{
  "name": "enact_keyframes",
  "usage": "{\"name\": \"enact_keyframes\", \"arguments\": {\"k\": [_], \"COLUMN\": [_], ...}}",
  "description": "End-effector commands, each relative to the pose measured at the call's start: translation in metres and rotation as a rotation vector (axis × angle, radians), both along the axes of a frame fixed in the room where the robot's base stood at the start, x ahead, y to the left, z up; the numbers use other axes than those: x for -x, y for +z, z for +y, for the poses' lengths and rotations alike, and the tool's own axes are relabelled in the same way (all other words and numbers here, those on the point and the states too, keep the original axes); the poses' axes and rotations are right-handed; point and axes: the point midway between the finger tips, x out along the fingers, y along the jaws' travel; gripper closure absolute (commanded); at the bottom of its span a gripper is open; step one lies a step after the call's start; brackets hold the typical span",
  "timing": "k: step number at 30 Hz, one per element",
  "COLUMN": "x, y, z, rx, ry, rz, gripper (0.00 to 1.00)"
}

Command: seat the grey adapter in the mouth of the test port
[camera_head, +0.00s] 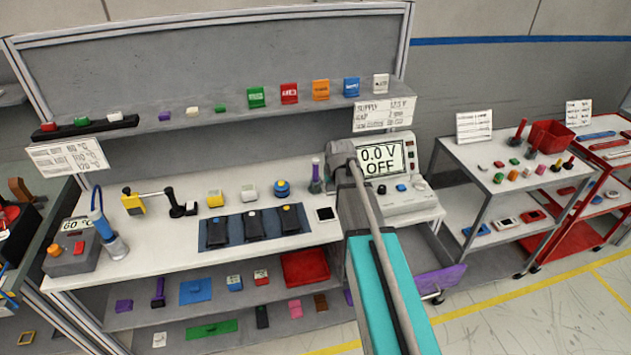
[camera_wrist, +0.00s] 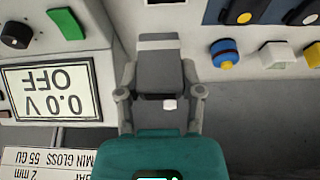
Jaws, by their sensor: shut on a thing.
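In the wrist view my gripper (camera_wrist: 160,90) is shut on a grey block with a paler band across it, which I take as the grey adapter (camera_wrist: 160,68). It sits between the two fingers, above the bench. In the head view my gripper (camera_head: 345,168) is in front of the left side of the power supply unit, and my arm hides part of that area. The adapter cannot be made out clearly there. I cannot identify the test port or its mouth in either view.
The supply's screen (camera_head: 380,159) reads 0.0 V OFF. Dark modules lie on a blue mat (camera_head: 209,249) left of my arm. A purple-topped bottle (camera_head: 316,178) stands close beside my gripper. A label card (camera_head: 384,114) hangs from the shelf. Bare bench (camera_head: 150,250) lies at the left.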

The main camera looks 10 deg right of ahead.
Motion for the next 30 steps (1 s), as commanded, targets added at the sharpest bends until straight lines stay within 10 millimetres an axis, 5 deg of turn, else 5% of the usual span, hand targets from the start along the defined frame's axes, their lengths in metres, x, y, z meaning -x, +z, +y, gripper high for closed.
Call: {"name": "enact_keyframes", "arguments": {"k": [9,30], "x": [0.020,0.022], "y": [0.015,0.016], "z": [-0.025,-0.029], "rx": [-0.001,0.000], "ry": [0.000,0.001], "rz": [0.000,0.000], "gripper": [1.00,1.00]}}
